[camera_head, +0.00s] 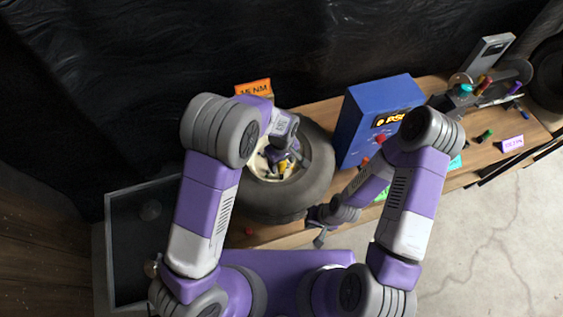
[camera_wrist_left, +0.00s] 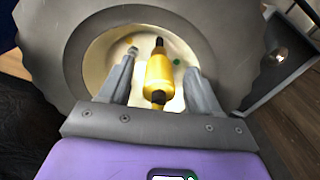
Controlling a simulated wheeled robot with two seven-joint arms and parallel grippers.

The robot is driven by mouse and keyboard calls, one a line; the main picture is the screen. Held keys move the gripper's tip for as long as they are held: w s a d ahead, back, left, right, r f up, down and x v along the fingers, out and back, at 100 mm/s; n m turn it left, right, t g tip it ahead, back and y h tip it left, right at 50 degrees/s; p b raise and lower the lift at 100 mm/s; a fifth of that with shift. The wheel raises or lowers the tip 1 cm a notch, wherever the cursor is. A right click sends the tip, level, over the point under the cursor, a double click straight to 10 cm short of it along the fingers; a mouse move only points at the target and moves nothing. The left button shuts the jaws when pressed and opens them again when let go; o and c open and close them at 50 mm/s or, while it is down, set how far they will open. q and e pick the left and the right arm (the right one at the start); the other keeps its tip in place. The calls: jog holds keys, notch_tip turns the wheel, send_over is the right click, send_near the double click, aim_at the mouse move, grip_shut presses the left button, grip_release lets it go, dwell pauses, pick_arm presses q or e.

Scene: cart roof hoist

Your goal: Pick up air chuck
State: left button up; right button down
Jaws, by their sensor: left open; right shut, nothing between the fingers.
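The air chuck (camera_wrist_left: 159,72), a yellow body with dark ends, shows in the left wrist view over the cream hub of a grey tire (camera_wrist_left: 215,30). In the head view a bit of its yellow (camera_head: 283,165) shows inside the tire (camera_head: 318,178). My left gripper (camera_head: 285,160) is over the hub, pointing down. Its open fingers (camera_wrist_left: 162,64) stand on either side of the chuck, with gaps visible. I cannot tell how far down they reach along it. My right gripper (camera_head: 319,238) is shut and empty, to the right of the tire near the bench's front edge.
A blue box with a display (camera_head: 372,112) stands right of the tire. An orange sign (camera_head: 254,88) stands behind it. A dark grey tray (camera_head: 137,262) is at left. Small tools and a purple card (camera_head: 512,143) lie at the bench's right end.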

pick_arm(q)
jog(key=shift+w+f, duration=0.1)
jog(key=shift+f, duration=0.5)
grip_shut()
jog(key=shift+r, duration=0.1)
notch_tip(320, 180, up, 10)
dwell(0.4)
dwell(0.4)
